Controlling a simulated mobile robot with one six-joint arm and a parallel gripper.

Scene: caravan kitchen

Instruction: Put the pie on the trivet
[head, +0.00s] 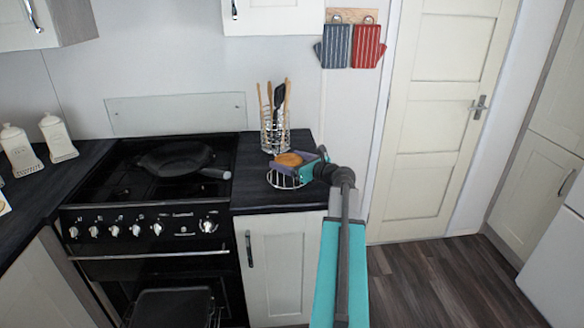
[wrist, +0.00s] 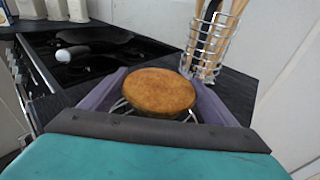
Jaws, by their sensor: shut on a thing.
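The pie (head: 289,159) is round and golden brown. It is between the two purple fingers of my gripper (head: 297,163), which is shut on it. In the wrist view the pie (wrist: 158,92) sits level between the fingers. The trivet (head: 284,181) is a round wire rack on the dark worktop right of the stove. Its wires (wrist: 122,108) show under and beside the pie in the wrist view. The pie is over the trivet; I cannot tell whether they touch.
A wire utensil holder (head: 274,130) with wooden and black utensils stands just behind the trivet. A frying pan (head: 175,158) sits on the stove to the left, its handle pointing toward the worktop. White canisters (head: 57,139) stand at far left.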

